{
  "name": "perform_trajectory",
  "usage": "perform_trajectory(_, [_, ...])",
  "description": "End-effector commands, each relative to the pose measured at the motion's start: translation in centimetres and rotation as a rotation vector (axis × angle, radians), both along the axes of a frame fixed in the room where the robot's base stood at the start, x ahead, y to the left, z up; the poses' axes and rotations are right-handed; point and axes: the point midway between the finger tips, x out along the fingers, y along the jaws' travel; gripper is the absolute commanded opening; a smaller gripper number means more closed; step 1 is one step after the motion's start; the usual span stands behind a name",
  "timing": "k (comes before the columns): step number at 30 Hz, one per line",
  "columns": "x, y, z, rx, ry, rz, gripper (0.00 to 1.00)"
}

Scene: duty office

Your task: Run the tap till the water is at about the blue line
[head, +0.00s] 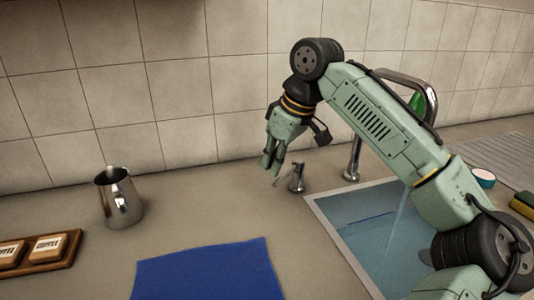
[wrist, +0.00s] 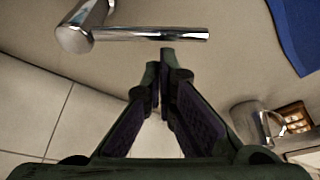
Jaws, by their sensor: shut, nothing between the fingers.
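The sink (head: 326,209) holds bluish water (head: 365,250). A thin dark blue line (head: 372,219) shows near the back of the basin; I cannot tell exactly how the water edge stands to it. A stream of water (head: 398,215) falls from the chrome tap (head: 352,160), whose curved spout is partly hidden behind my arm. The tap's short lever post (head: 297,178) stands left of the spout. In the wrist view its lever (wrist: 150,34) lies across, just beyond my fingertips. My gripper (head: 272,166) is shut and empty, close by the lever; contact is unclear.
A metal jug (head: 119,200) stands on the counter at left, near a wooden tray (head: 67,262) with coffee-labelled pieces. A blue cloth (head: 208,275) lies in front. A sponge (head: 523,203) and a round pink-and-teal item (head: 484,177) sit right of the sink. The tiled wall is close behind.

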Motion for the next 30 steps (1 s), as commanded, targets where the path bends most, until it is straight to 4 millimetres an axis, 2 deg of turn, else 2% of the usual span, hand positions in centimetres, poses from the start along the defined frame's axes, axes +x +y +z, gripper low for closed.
perform_trajectory(11, [-0.1,-0.1,0.0,0.0,0.0,0.001,0.0])
perform_trajectory(20, [-0.8,-1.0,-0.2,0.001,0.001,0.002,0.0])
perform_trajectory(30, [-0.6,-0.8,0.0,0.0,0.002,0.002,0.0])
